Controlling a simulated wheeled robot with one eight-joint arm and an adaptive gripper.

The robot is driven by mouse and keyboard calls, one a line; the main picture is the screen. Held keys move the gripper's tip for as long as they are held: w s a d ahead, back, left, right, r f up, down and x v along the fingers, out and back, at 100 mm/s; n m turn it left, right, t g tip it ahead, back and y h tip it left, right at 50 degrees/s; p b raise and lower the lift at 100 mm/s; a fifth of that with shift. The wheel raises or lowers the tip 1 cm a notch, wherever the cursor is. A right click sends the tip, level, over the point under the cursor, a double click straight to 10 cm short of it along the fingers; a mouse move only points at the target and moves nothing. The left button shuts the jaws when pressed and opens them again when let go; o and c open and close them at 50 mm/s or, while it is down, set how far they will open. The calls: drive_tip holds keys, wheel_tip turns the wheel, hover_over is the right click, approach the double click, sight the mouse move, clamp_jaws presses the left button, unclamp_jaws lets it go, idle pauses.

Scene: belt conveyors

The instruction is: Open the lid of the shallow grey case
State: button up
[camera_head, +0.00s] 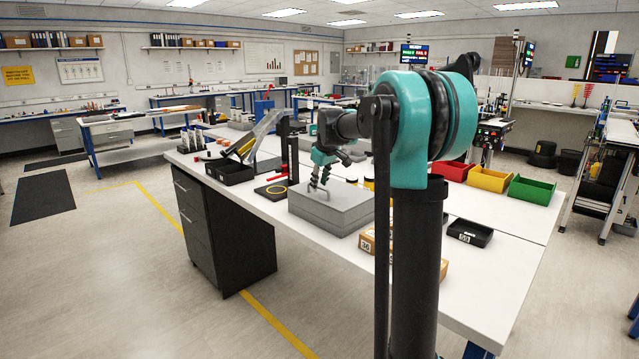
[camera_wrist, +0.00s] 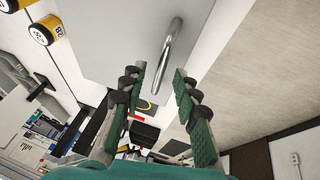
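The shallow grey case (camera_head: 327,213) sits on the white workbench with its lid down. A metal bar handle (camera_wrist: 167,55) stands out from the grey lid (camera_wrist: 135,30) in the wrist view. My gripper (camera_head: 318,185) is over the top of the case in the head view, close to the handle. In the wrist view my gripper (camera_wrist: 160,80) is open, with one ribbed green finger on each side of the handle's near end. The fingers look apart from the handle. How far the fingertips are above the lid is hard to tell.
Red, yellow and green bins (camera_head: 489,179) stand behind on the bench. A small black tray (camera_head: 469,233) and cardboard boxes (camera_head: 368,243) lie right of the case.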

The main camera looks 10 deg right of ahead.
drive_tip(key=shift+f, duration=0.1)
drive_tip(key=shift+c, duration=0.5)
clamp_jaws()
drive_tip(key=shift+w+d, duration=0.1)
